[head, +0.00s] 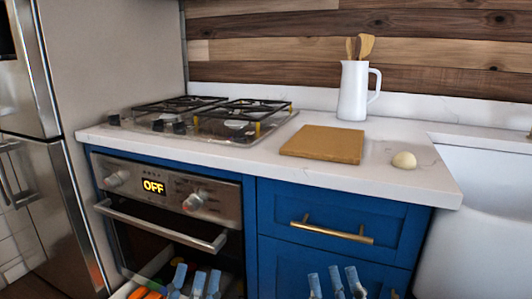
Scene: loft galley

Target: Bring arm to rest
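My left gripper (197,283) shows at the bottom edge of the head view, in front of the oven. Only its blue-grey finger parts are in view. My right gripper (336,282) shows at the bottom edge, in front of the blue drawers, with similar finger parts pointing up. Both grippers are low, below the counter top and apart from each other. The rest of both arms is out of the picture. I see nothing clearly held in either one, and the frame does not show how far the fingers are spread.
The oven (170,195) has a bar handle and reads OFF. Above are a gas hob (205,118), a wooden board (322,144), a white jug (353,92) with wooden utensils and a pale round item (403,160). Blue drawers (330,228) and a white sink (480,215) stand right.

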